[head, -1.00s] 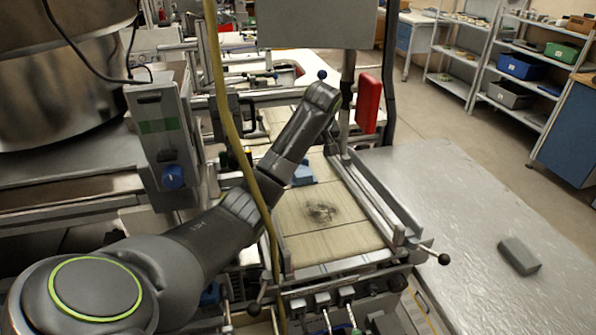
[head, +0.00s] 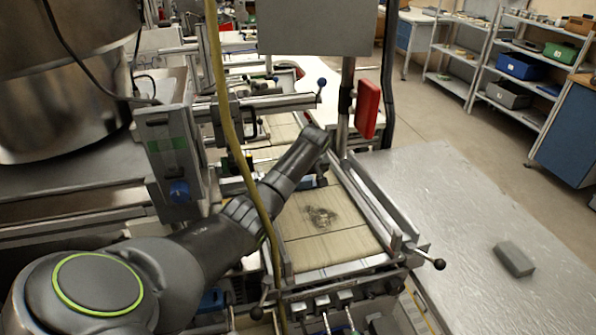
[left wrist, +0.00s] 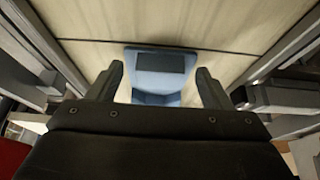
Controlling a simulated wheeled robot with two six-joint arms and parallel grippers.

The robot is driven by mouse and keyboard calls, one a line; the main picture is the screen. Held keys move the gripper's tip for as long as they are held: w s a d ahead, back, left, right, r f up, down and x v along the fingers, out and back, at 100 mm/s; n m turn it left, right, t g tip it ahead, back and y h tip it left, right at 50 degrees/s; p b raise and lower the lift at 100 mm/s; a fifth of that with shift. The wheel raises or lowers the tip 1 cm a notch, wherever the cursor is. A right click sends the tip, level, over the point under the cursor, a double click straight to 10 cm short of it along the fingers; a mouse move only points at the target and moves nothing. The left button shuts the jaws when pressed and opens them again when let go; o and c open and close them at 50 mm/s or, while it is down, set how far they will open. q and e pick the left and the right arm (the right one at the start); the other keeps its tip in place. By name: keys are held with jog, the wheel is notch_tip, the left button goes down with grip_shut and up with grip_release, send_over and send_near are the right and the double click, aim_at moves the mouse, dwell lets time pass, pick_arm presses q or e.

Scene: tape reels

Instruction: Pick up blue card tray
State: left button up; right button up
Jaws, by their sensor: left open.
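The blue card tray (left wrist: 156,82), light blue with a dark rectangular recess, lies on the pale belt-like surface in the left wrist view. My left gripper (left wrist: 159,74) is open, with one finger on each side of the tray and a visible gap to it on both sides. Whether the fingers are at the tray's height is hard to tell. In the head view my left arm reaches over the pale surface, and its wrist hides the gripper and most or all of the tray. My right gripper is not in view.
Metal rails (head: 375,205) edge the pale surface (head: 325,245), which has a dark smudge. A yellow cable (head: 232,140) hangs in front of my arm. A red box (head: 367,107) is on a post behind. A grey block (head: 514,259) lies on the clear grey table at right.

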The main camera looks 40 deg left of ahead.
pick_arm(q)
jog(key=shift+f, duration=0.15)
jog(key=c, duration=1.2)
jog(key=shift+r, duration=0.35)
jog(key=shift+r+b, duration=1.15)
jog(key=shift+r, duration=3.55)
